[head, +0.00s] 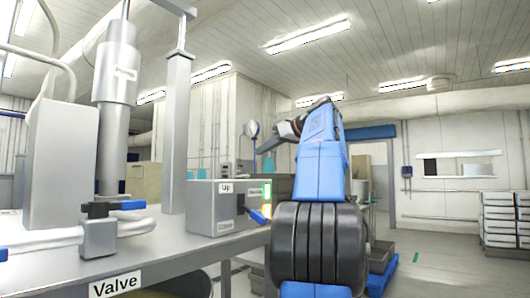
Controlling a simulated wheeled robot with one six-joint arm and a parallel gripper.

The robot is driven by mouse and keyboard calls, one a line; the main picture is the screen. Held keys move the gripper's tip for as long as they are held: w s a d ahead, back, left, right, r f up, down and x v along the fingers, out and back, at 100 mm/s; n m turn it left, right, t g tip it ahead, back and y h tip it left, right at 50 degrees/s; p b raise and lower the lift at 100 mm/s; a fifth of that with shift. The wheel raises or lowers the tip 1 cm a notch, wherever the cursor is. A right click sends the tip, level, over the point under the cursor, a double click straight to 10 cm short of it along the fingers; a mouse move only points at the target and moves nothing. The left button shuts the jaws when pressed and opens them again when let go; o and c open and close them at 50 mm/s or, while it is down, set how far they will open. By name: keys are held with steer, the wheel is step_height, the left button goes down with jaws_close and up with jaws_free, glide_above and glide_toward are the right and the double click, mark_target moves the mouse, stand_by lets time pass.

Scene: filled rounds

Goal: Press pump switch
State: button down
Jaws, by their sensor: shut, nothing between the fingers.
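A grey control box (225,207) stands on the metal table in the head view, with a label reading "Up" and a lower label too small to read. Which of these is the pump switch I cannot tell. My gripper (268,145) is small in view, at the end of my blue arm, pointing left. It is shut and empty, above the box and apart from it in the picture.
The metal table (170,245) carries a "Valve" label.

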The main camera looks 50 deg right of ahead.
steer(key=x, duration=0.7)
steer(key=shift+w+f, duration=0.15)
steer(key=shift+f, duration=0.05)
steer(key=shift+s+f, duration=0.15)
steer(key=shift+f, duration=0.35)
steer(key=shift+s+f, duration=0.2)
steer(key=shift+f, duration=1.15)
steer(key=shift+s+f+t, duration=0.15)
steer(key=shift+f+t, duration=0.15)
steer(key=shift+f, duration=0.05)
steer(key=shift+r, duration=0.2)
steer(key=shift+r, duration=0.65)
steer(key=shift+a+r, duration=0.1)
